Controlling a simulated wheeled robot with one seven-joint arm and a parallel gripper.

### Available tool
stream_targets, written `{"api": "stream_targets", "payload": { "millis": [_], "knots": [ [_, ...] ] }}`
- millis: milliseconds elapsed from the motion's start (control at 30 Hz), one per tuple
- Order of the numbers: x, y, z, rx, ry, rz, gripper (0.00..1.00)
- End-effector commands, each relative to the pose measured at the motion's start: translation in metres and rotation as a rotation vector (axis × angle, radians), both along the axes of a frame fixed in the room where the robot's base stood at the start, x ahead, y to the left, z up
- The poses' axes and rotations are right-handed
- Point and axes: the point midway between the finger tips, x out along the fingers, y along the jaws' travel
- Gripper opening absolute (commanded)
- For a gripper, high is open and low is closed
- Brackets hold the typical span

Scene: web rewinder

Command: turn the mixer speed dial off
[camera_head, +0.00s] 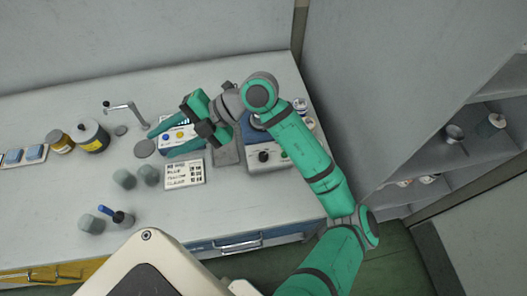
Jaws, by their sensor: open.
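A grey box-shaped device (268,166), which looks like the mixer, stands at the right of the bench. Its front carries a black round dial (263,157) with a small green spot to the right. The dial's setting is too small to read. My arm hides part of the device's top. My gripper (158,144) is open, with its two green fingers spread and pointing left. It is left of the dial and apart from it, in front of a blue-and-white panel box with coloured buttons (180,136). I see nothing held between the fingers.
A white labelled card (184,173) lies left of the mixer. The bench front (180,224) is fairly clear. Shelves stand at right.

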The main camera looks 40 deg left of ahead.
Motion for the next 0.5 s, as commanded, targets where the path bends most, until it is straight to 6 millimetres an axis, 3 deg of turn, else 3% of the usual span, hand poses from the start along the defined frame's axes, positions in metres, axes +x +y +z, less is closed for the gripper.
{"api": "stream_targets", "payload": {
  "millis": [200,333,500],
  "knots": [
    [0.067,-0.033,-0.059,-0.358,-0.275,-0.089,0.44],
    [0.115,-0.063,-0.08,-0.555,-0.429,-0.172,0.44],
    [0.169,-0.101,-0.088,-0.745,-0.588,-0.28,0.44]
  ]
}}
